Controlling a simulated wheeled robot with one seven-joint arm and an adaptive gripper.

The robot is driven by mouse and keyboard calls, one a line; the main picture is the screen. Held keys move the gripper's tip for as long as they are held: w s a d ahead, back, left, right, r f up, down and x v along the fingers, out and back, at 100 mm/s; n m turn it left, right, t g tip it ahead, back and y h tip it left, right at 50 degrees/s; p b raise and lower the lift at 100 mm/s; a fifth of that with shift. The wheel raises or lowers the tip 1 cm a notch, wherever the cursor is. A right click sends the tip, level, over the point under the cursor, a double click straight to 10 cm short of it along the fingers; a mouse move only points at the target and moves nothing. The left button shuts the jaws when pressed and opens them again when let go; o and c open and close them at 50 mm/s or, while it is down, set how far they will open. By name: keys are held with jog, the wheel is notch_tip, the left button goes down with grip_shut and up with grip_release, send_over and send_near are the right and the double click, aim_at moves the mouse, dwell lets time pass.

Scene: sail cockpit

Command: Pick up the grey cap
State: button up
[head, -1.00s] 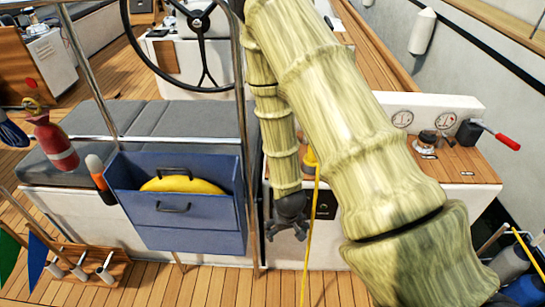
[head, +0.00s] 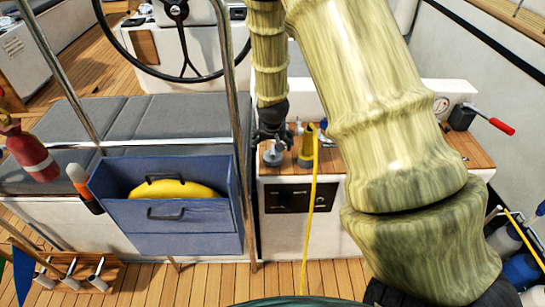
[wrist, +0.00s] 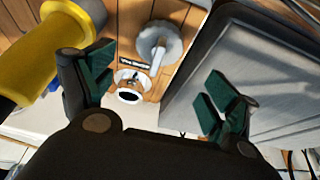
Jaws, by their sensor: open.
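A grey round cap (wrist: 159,44) with a raised bar across it lies on the wooden top (wrist: 181,14), seen in the wrist view beyond and between my fingers. What looks like the same grey cap (head: 273,156) shows just below my gripper (head: 271,133) in the head view. My gripper (wrist: 160,92) is open, with its green-padded fingers apart and nothing between them. A white ring fitting with a dark hole (wrist: 129,93) and a small black label (wrist: 134,61) are nearer to me than the cap. I cannot tell how high the fingers are above the top.
A grey panel (wrist: 240,75) is close to the right finger. A steel post (head: 231,90) and a blue box (head: 180,240) are left of my arm.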

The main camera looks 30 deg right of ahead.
aim_at(273, 150)
jog(key=shift+p+x, duration=1)
jog(key=shift+x, duration=2.9)
jog(key=shift+s+d, duration=0.15)
jog(key=c, duration=1.2)
